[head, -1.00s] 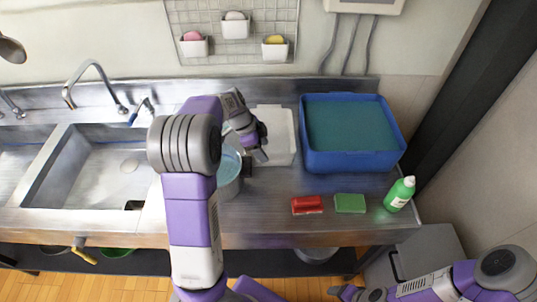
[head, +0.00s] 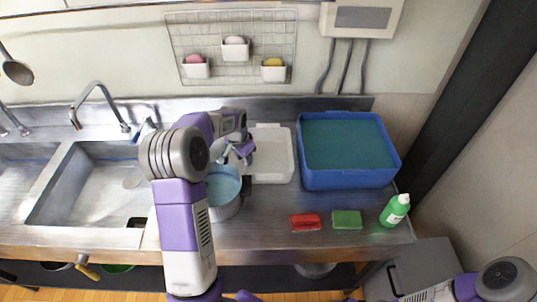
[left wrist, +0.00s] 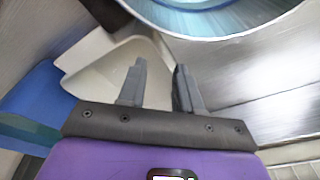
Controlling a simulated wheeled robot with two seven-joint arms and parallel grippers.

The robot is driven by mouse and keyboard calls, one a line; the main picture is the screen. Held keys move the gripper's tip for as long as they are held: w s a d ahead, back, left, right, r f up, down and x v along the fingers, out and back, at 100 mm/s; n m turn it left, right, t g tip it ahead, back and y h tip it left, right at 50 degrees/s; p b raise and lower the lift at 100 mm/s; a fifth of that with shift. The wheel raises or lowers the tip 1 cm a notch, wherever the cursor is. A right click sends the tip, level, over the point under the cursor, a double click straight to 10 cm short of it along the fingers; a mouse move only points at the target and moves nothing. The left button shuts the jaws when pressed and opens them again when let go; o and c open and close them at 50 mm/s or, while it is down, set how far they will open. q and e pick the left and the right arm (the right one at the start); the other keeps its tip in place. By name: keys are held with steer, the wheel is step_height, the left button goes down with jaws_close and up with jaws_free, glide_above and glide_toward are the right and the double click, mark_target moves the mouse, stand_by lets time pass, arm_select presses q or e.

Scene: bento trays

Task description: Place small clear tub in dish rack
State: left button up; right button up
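A pale, whitish see-through tub (head: 272,155) sits on the metal counter, left of the blue bin. It is the only thing I see that could be the small clear tub. My left gripper (head: 243,152) is at the tub's left side in the head view. In the left wrist view, its two fingers (left wrist: 159,88) are apart with nothing seen between them, and the tub (left wrist: 112,60) shows behind them. I cannot tell whether they touch it. I see no clear dish rack. My right arm shows at the bottom right, its gripper out of frame.
A blue bin (head: 348,178) with a teal inside stands right of the tub. A pot (head: 224,205) stands close in front of my left gripper. The sink (head: 95,185) is left.

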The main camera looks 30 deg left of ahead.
arm_select(q)
steer(key=w+a+f+n, duration=0.1)
steer(key=w+f+n, duration=0.1)
steer(key=f, duration=0.1)
steer(key=w+a+f+n+t+y, duration=0.1)
steer(key=w+a+f+n, duration=0.1)
steer(key=w+n, duration=0.1)
steer(key=w+a+f+n+t, duration=0.1)
steer(key=w+f+n, duration=0.1)
steer(key=f+n, duration=0.1)
steer(key=shift+w+a+f+y, duration=0.25)
steer(key=shift+w+f+y, duration=0.05)
steer(key=shift+w, duration=0.1)
steer(key=shift+r, duration=0.1)
jaws_close()
